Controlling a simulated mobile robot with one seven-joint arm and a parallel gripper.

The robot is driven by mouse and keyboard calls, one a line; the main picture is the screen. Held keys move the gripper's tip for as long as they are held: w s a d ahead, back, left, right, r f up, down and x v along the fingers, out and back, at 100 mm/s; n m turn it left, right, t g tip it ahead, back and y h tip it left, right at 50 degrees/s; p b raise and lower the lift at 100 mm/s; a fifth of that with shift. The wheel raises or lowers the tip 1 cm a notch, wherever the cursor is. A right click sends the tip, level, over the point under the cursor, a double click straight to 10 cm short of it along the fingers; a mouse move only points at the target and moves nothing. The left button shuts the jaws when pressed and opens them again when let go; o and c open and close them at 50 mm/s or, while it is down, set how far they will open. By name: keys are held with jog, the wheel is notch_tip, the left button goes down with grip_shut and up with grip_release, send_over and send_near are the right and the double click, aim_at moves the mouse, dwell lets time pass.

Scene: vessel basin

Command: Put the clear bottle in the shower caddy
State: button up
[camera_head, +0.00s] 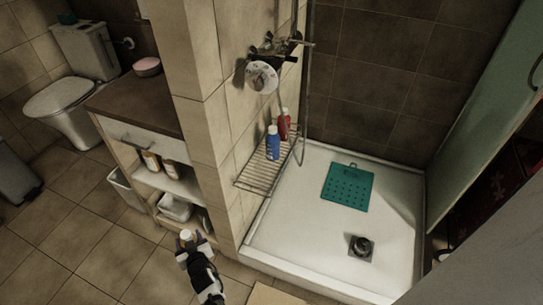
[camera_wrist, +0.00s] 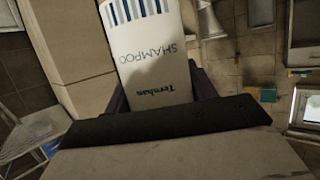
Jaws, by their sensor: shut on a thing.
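My gripper (camera_head: 187,248) is at the bottom of the head view, left of the shower tray and in front of the shelf unit. It is shut on a pale bottle (camera_head: 186,235). In the wrist view, the bottle (camera_wrist: 155,65) fills the space between the fingers and reads "SHAMPOO", with blue stripes at the picture's top edge.
The tiled wall end (camera_head: 226,190) stands between the shelf unit (camera_head: 165,180) and the caddy. The shower valve (camera_head: 262,76) and a vertical pipe are above and beside the caddy. The white shower tray (camera_head: 300,225) has a raised rim and a green mat (camera_head: 347,187).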

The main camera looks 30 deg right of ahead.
jog(key=shift+w+d+r, duration=0.15)
jog(key=shift+r, duration=0.1)
